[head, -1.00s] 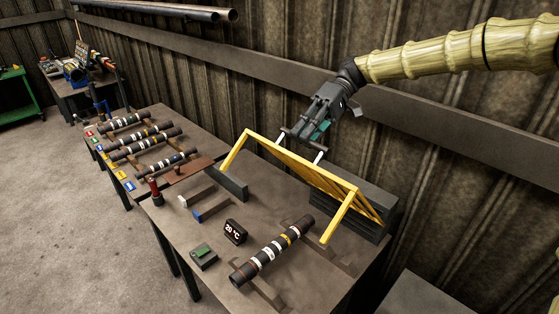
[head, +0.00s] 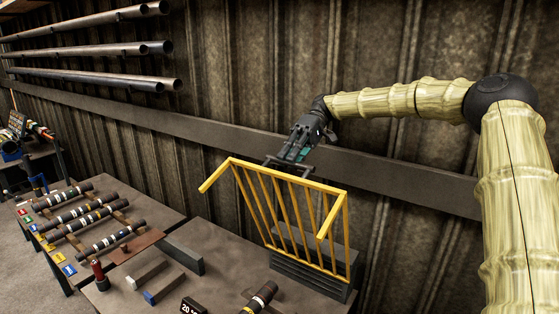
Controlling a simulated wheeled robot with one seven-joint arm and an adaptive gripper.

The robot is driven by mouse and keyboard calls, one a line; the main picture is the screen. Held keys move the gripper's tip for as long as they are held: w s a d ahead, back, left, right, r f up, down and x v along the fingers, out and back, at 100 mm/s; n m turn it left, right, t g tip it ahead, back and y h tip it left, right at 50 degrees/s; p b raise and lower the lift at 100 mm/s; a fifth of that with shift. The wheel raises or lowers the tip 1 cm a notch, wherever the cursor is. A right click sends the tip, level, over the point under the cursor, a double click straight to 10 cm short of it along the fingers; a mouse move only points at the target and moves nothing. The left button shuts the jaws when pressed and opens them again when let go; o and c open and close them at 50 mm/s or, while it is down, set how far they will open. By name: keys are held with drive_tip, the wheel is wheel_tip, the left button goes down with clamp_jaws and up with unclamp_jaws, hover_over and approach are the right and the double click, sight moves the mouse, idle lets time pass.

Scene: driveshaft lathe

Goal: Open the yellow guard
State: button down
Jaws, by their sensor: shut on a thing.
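The yellow guard (head: 282,173) is a barred frame with two side arms, standing steeply raised at the back of the work table. Its side arms point out towards the front, the left one to the left and the right one downwards. A dark handle bar (head: 277,163) sits along its top edge. My gripper (head: 292,159) comes down from the upper right and is shut on this handle. The fingers partly hide the handle. A dark shaft (head: 263,295) with coloured bands lies on the table in front, cut off by the lower picture edge.
A dark block (head: 310,282) stands behind and below the guard. The corrugated wall (head: 420,45) with a horizontal rail (head: 225,132) is close behind. Several banded shafts (head: 85,217) lie on the left table.

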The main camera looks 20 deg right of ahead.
drive_tip(key=shift+d+f, duration=0.2)
drive_tip(key=shift+f, duration=0.3)
drive_tip(key=c, duration=1.4)
unclamp_jaws()
drive_tip(key=shift+d, duration=0.15)
drive_tip(key=shift+c, duration=0.2)
drive_tip(key=shift+d, duration=0.3)
drive_tip(key=r, duration=1)
drive_tip(key=shift+w+a+r, duration=0.1)
drive_tip(key=shift+a+r, duration=0.05)
drive_tip(key=shift+a, duration=0.15)
